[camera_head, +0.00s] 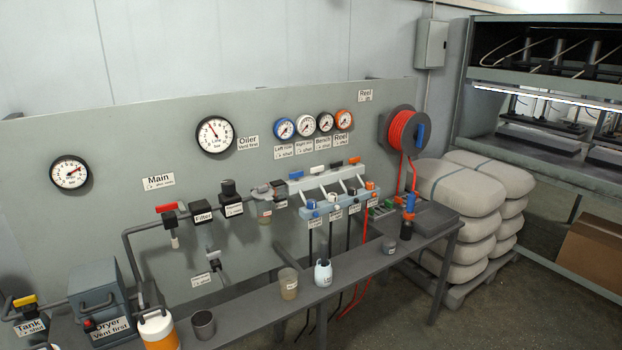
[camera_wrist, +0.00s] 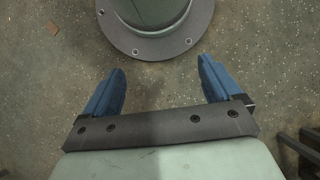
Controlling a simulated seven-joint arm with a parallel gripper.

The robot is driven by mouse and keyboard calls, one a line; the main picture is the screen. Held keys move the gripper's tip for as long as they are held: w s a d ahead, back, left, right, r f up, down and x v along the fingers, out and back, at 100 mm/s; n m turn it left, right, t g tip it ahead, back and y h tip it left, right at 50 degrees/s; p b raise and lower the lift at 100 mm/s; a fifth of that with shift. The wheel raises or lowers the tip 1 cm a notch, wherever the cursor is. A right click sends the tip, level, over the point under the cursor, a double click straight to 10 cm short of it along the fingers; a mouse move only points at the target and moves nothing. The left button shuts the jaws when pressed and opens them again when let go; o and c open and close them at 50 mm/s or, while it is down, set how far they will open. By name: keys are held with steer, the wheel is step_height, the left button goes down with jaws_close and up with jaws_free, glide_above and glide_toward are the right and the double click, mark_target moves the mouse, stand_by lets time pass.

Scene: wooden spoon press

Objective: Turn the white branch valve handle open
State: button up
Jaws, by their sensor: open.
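The white branch valve handle (camera_head: 318,169) is a small white lever on the pale blue manifold (camera_head: 340,204) in the head view. My gripper (camera_wrist: 162,68) shows only in the wrist view. Its two blue fingers are wide apart with nothing between them, over bare floor. It is away from the manifold, which is not in the wrist view.
Under the manifold is a grey bench (camera_head: 250,308) with a white bottle (camera_head: 323,272) and cups. A red main valve handle (camera_head: 167,207) is to the left. A red hose reel (camera_head: 400,130) and stacked sacks (camera_head: 465,190) are to the right. Several gauges hang above.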

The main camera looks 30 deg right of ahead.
steer(key=w+d+r+m+t+y, duration=0.1)
steer(key=w+d+r, duration=0.4)
steer(key=w, duration=0.4)
steer(key=w+d+r+t+y, duration=0.1)
steer(key=w+d+r+t, duration=0.15)
steer(key=w+r, duration=0.55)
steer(key=w+d+r+m+y, duration=0.1)
steer(key=w+d+r, duration=0.4)
steer(key=w, duration=0.5)
steer(key=w+d+r+t, duration=0.2)
steer(key=w+d+r, duration=0.2)
steer(key=d+r, duration=0.45)
steer(key=w+d+r+n+t, duration=0.1)
steer(key=w+d+r, duration=0.4)
steer(key=r, duration=0.7)
steer(key=w+d+r+t, duration=0.2)
steer(key=w+d+r, duration=0.1)
steer(key=d+r, duration=0.6)
steer(key=n+t+h, duration=0.1)
steer(key=t+h, duration=0.1)
steer(key=h, duration=0.2)
glide_toward(317, 167)
steer(key=shift+t, duration=0.25)
steer(key=x, duration=0.8)
steer(key=shift+w+d+f, duration=0.1)
steer(key=shift+d+f, duration=0.15)
steer(key=shift+f, duration=0.15)
